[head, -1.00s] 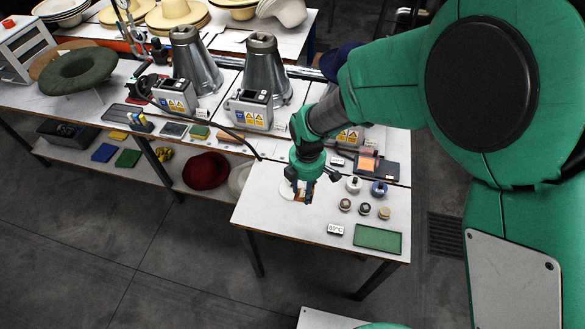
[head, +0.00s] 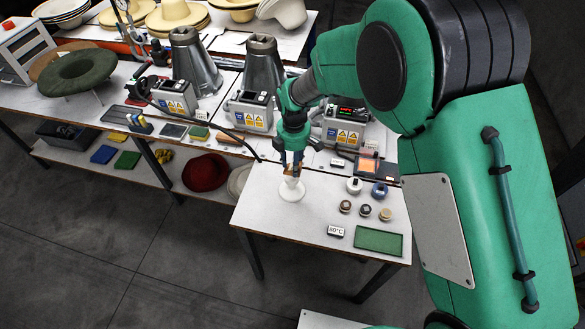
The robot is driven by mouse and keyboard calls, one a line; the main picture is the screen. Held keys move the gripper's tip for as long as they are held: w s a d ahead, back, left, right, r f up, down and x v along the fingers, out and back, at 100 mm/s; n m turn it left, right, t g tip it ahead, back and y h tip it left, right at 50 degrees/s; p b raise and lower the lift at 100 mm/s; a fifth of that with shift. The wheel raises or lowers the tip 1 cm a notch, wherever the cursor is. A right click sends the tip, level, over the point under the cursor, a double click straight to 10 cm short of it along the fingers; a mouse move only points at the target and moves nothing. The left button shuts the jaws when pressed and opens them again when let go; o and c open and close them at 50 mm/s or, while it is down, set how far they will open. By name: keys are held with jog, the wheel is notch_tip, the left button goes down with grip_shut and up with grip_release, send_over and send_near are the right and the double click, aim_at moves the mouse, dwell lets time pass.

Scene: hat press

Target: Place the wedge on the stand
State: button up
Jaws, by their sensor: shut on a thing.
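My gripper (head: 291,164) points down over the left part of the front table. It is shut on a small brown-orange piece, which looks like the wedge (head: 292,171). Only part of the wedge shows between the dark fingers. The white stand (head: 291,193), with a round base and narrower upper part, is directly below. The wedge is at or just above the top of the stand; I cannot tell whether they touch.
Right of the stand are a white spool (head: 354,185), a blue spool (head: 379,190) and several small round pieces. A green mat (head: 378,240) and a small temperature display (head: 336,231) lie in front.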

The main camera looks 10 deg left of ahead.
jog(key=shift+w+a, duration=0.2)
jog(key=shift+w, duration=0.1)
jog(key=shift+f+b, duration=0.3)
jog(key=shift+f, duration=1.5)
jog(key=shift+f, duration=0.1)
jog(key=o, duration=1.2)
jog(key=shift+c, duration=0.2)
notch_tip(320, 180, up, 12)
jog(key=p, duration=0.1)
